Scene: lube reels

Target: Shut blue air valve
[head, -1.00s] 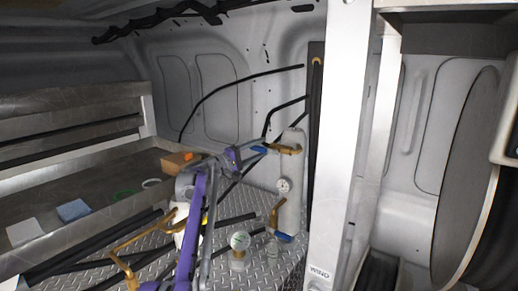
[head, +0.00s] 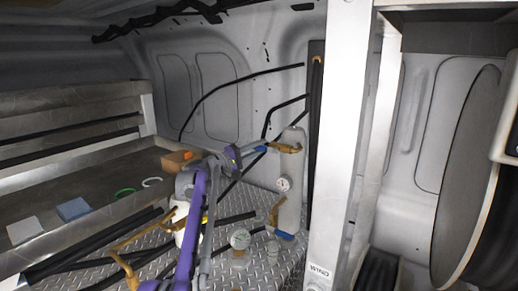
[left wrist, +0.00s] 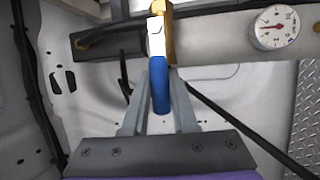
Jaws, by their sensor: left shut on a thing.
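The air valve is a brass body (head: 289,147) at the top of an upright light grey cylinder. It also shows at the top of the left wrist view (left wrist: 168,30). Its blue-sleeved handle (left wrist: 160,84) has a bare metal neck and points toward my gripper. My left gripper (head: 262,148) reaches in from the left, level with the valve. In the left wrist view its two grey fingers (left wrist: 158,100) lie on either side of the blue sleeve, shut on it. In the head view the gripper hides most of the handle. My right gripper is not in view.
A round gauge (head: 283,184) sits on the cylinder (head: 291,212), with a second brass fitting (head: 276,212) and blue part (head: 285,236) lower down. A white upright post (head: 340,130) stands close on the right. Black hoses run behind the valve. A tray with small boxes lies left.

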